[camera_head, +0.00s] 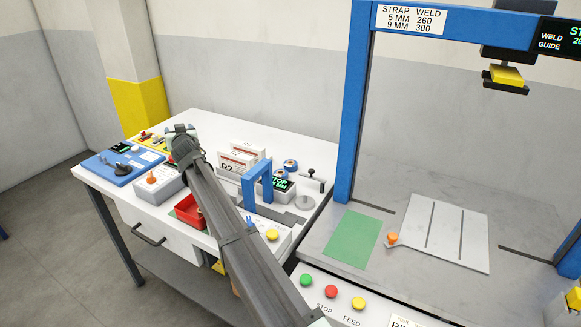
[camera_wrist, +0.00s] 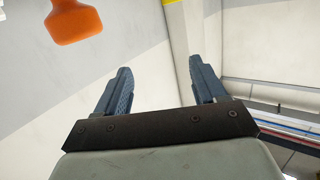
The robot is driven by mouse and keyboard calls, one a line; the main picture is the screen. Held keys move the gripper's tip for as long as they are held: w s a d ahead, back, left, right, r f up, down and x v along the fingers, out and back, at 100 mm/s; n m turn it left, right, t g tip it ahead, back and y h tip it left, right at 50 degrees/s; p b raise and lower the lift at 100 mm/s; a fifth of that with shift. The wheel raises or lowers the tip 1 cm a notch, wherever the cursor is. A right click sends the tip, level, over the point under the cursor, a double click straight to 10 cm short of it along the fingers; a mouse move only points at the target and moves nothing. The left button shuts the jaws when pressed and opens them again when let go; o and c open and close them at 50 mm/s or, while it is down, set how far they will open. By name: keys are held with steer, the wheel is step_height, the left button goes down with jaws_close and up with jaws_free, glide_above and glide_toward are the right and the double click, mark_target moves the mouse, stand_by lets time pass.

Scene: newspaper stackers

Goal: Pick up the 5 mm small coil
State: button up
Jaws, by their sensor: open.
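My gripper (camera_wrist: 160,76) is open in the wrist view, with nothing between its two dark blue-grey fingers. In the head view my gripper (camera_head: 181,138) is at the far left part of the white table, at the end of my outstretched arm; its fingertips are hard to make out. I cannot clearly identify the 5 mm small coil. A small blue-and-dark round item (camera_head: 290,165) stands at the back right of the white table, beyond a blue arch, and may be a coil. It is well to the right of my gripper.
A tall blue frame (camera_head: 350,130) rises at the right. An orange knob (camera_wrist: 75,22) is close in the wrist view.

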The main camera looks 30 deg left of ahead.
steer(key=w+d+f+n+h, duration=0.1)
steer(key=w+d+h, duration=0.15)
steer(key=w, duration=0.55)
steer(key=w+d+n+h, duration=0.1)
steer(key=w+d+h, duration=0.15)
steer(key=w, duration=0.55)
steer(key=n+g+h, duration=0.9)
steer(key=g, duration=0.1)
glide_above(291, 160)
steer(key=s, duration=0.2)
step_height(291, 160, down, 3)
step_height(291, 160, down, 9)
steer(key=shift+d+r, duration=0.15)
steer(key=shift+r, duration=0.05)
steer(key=shift+w+d+f, duration=0.1)
steer(key=shift+f, duration=1.3)
steer(key=shift+w+d+f, duration=0.1)
steer(key=shift+f, duration=1.25)
steer(key=c, duration=0.8)
steer(key=shift+r, duration=0.1)
steer(key=shift+c, duration=0.2)
